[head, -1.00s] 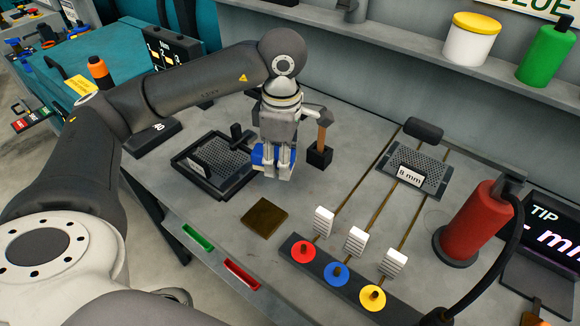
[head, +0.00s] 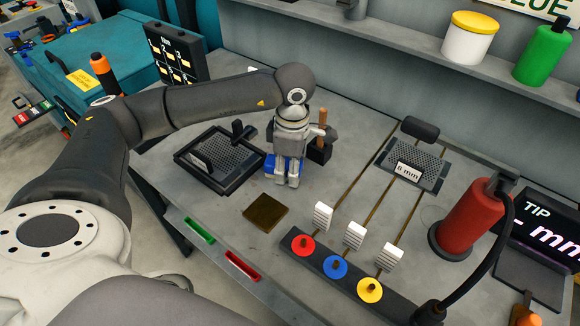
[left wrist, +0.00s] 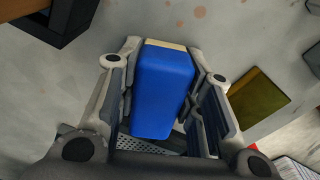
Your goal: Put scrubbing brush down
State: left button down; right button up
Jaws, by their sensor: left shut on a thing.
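The scrubbing brush is a blue block (left wrist: 163,88) with a pale cream edge, between the finger pads of my left gripper (left wrist: 165,95) in the left wrist view. In the head view, my left gripper (head: 288,180) points down over the grey bench, and a blue part of the brush (head: 270,165) shows at its left side. The gripper is shut on the brush. The brush is close to the bench top; I cannot tell if it touches it. The gripper hides part of the brush. My right gripper is not in view.
A black-rimmed tray with a perforated plate (head: 187,162) lies left of the gripper. A black holder with a wooden handle (head: 322,140) stands just right of and behind it. A brown square pad (head: 265,212) lies in front. A slider rig (head: 352,236) stands right.

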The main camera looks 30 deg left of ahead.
pick_arm(q)
jog(key=c, duration=1)
grip_release()
jog(key=shift+f, duration=0.1)
jog(key=shift+r+p, duration=0.4)
jog(key=shift+p, duration=0.1)
notch_tip(320, 180, up, 11)
jog(key=b, duration=0.2)
jog(key=shift+w+d+b, duration=0.1)
jog(key=shift+d+b, duration=0.05)
jog(key=shift+b, duration=0.25)
jog(key=shift+r, duration=0.35)
